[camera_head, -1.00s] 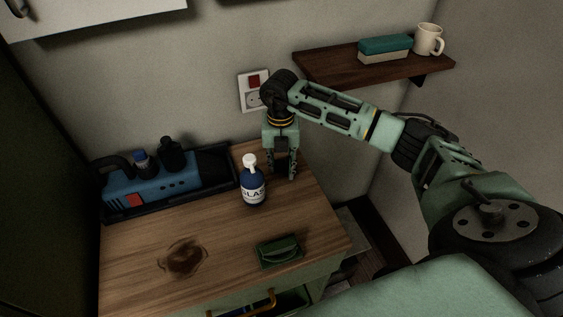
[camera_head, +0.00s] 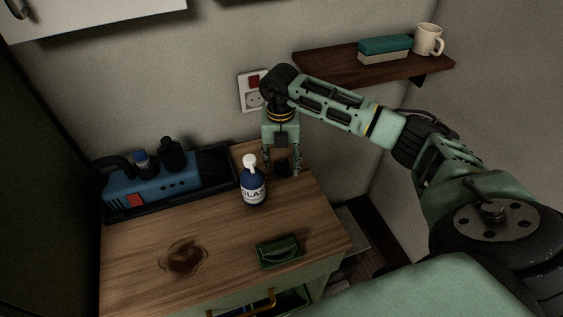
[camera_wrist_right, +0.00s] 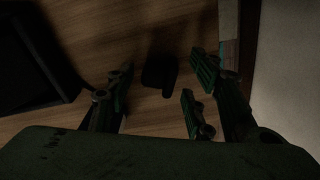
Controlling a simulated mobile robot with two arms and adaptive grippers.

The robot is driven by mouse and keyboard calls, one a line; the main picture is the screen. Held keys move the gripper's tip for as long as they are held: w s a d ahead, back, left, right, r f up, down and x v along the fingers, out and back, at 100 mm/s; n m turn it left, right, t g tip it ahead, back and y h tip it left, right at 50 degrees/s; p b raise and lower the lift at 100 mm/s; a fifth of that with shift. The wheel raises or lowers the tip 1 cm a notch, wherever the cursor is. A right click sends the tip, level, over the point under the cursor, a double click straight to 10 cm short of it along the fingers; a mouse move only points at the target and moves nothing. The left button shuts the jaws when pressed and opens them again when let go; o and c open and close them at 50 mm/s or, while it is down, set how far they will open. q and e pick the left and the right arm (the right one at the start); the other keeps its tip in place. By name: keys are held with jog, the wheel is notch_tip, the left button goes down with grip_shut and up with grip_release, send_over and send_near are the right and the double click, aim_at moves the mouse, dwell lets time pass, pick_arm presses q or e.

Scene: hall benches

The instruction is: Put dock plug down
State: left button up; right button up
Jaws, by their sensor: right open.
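The dock plug is a small black block (camera_wrist_right: 160,72) on the wooden top. In the right wrist view it lies between the spread fingers, apart from them. In the head view it shows as a dark block (camera_head: 282,170) low between the fingers. My right gripper (camera_head: 283,172) points down at the back right of the cabinet top, and it is open. It also shows in the right wrist view (camera_wrist_right: 160,85). My left gripper is not in view.
A blue spray bottle (camera_head: 254,188) stands just left of my right gripper. A blue machine sits in a black tray (camera_head: 222,188) at the back left. A wall socket (camera_head: 252,98) is behind.

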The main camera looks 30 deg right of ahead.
aim_at(281, 162)
notch_tip(281, 162, up, 11)
jog(key=b, duration=0.2)
jog(key=shift+w, duration=0.1)
dwell(0.4)
